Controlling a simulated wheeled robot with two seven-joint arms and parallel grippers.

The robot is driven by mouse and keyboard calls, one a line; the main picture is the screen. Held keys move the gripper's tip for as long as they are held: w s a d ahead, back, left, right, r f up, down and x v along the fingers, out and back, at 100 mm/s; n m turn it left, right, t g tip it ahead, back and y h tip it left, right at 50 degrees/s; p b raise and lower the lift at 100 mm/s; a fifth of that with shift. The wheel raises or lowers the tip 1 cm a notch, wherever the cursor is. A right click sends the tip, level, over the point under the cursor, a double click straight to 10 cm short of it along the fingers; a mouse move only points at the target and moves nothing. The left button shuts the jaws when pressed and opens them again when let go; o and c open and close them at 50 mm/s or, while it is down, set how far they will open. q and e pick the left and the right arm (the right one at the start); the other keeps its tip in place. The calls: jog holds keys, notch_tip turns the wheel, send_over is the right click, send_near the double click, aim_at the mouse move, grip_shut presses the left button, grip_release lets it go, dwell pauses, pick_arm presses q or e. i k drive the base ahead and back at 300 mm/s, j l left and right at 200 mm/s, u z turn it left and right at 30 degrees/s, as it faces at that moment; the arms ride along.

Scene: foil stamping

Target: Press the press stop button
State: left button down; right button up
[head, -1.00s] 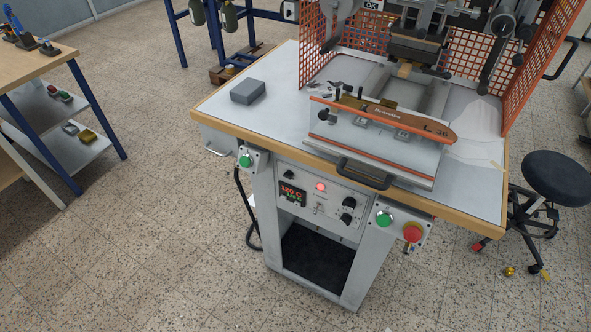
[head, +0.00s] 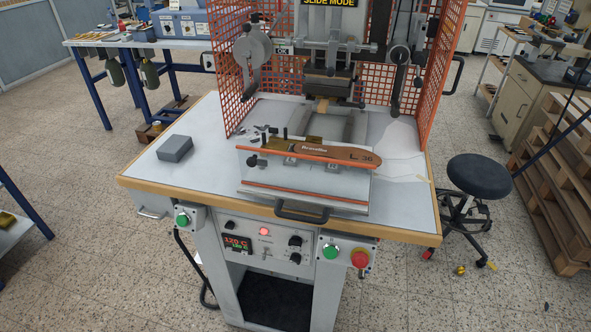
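The foil stamping press stands on a white table with a wooden edge (head: 150,186). A red mushroom button (head: 360,258), which looks like the stop button, sits on a small box at the right of the table's front. A green button (head: 331,252) is just left of it on the same box. Another green button (head: 183,219) is on a box at the left front. A control panel (head: 264,243) between them has a red lamp and a display reading about 120 C. Neither of my grippers is in view.
An orange mesh guard (head: 234,80) surrounds the press head. A black stool (head: 480,176) stands to the right, and wooden pallets (head: 560,185) are beyond it. A grey box (head: 175,148) lies on the table. The floor in front is open.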

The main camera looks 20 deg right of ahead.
aim_at(360, 261)
jog(key=l+z, duration=0.1)
jog(key=z, duration=0.95)
jog(key=k, duration=0.2)
